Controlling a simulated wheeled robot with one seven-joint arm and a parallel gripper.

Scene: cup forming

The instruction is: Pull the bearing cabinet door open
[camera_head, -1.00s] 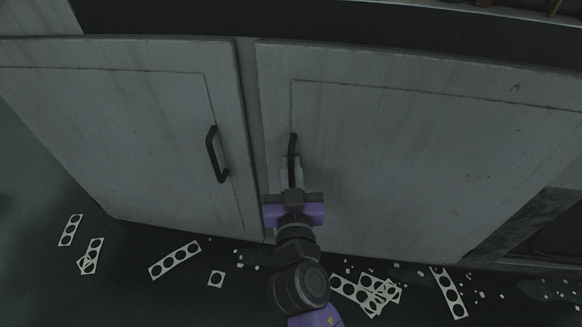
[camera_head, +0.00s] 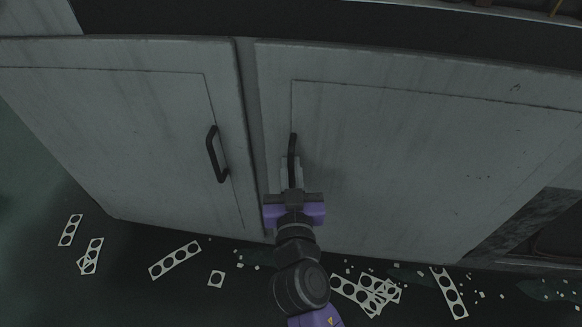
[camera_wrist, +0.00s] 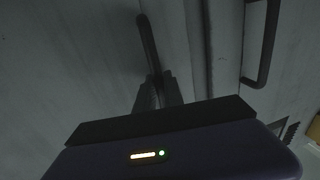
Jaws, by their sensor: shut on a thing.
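The cabinet has two pale, worn doors, and both look shut in the head view. The right door (camera_head: 400,150) has a dark vertical bar handle (camera_head: 292,147) near its left edge. My gripper (camera_head: 291,172) is shut on the lower part of this handle. The left door (camera_head: 110,140) has a matching dark handle (camera_head: 216,155), which nothing touches. The gripper body hides the lower end of the held handle.
Punched metal strips (camera_head: 175,260) and small scraps lie on the dark floor below the doors. More strips (camera_head: 368,292) lie right of my arm. A dark opening (camera_head: 555,235) is at the lower right. The left door's handle (camera_wrist: 262,45) also shows in the wrist view.

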